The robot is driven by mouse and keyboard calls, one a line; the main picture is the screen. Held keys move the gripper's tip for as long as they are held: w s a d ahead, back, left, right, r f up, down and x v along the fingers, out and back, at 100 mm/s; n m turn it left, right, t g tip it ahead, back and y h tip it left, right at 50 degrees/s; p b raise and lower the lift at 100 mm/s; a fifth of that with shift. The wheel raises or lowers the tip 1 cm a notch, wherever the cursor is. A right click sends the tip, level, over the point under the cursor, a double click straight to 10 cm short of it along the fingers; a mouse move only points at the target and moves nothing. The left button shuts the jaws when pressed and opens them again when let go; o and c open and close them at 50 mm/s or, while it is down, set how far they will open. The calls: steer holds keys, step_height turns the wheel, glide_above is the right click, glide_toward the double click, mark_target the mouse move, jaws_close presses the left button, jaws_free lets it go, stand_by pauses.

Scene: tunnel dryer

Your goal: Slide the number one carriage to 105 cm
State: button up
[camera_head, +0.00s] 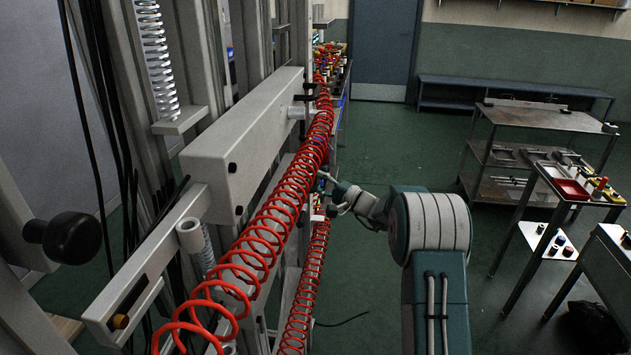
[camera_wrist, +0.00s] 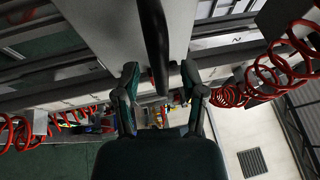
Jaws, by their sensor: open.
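My gripper (camera_wrist: 160,78) is open in the wrist view, with one dark green finger on each side of a dark upright bar (camera_wrist: 154,38). The bar looks like a handle; I cannot tell whether either finger touches it. A pale grey flat part (camera_wrist: 108,22) lies behind the bar, possibly the carriage. In the head view my gripper (camera_head: 327,182) is at the right side of the machine, partly hidden by the red coiled hose. No carriage number or centimetre scale is legible, so I cannot tell which carriage this is or its position.
The red coiled hose (camera_head: 262,228) runs along the machine beside my gripper; coils also show in the wrist view (camera_wrist: 270,82). A grey beam (camera_head: 245,140) and a black knob (camera_head: 65,238) are on the left. A metal cart (camera_head: 540,117) stands right. Green floor between is clear.

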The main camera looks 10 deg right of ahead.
steer(key=v, duration=1.1)
steer(key=s+a+r+n+g+h, duration=0.25)
steer(key=s+a+g, duration=0.25)
steer(key=s+a, duration=0.35)
steer(key=s+a+r+n+g+h, duration=0.1)
steer(key=s+a+r+n+g, duration=0.35)
steer(key=s+a, duration=0.35)
steer(key=s+d+n+h, duration=0.1)
steer(key=s+h, duration=0.4)
steer(key=s, duration=0.6)
steer(key=s+d+n+h, duration=0.2)
steer(key=s+d+h, duration=0.2)
steer(key=s, duration=0.7)
steer(key=shift+t+h, duration=0.45)
steer(key=shift+h, duration=0.4)
steer(key=shift+f, duration=0.1)
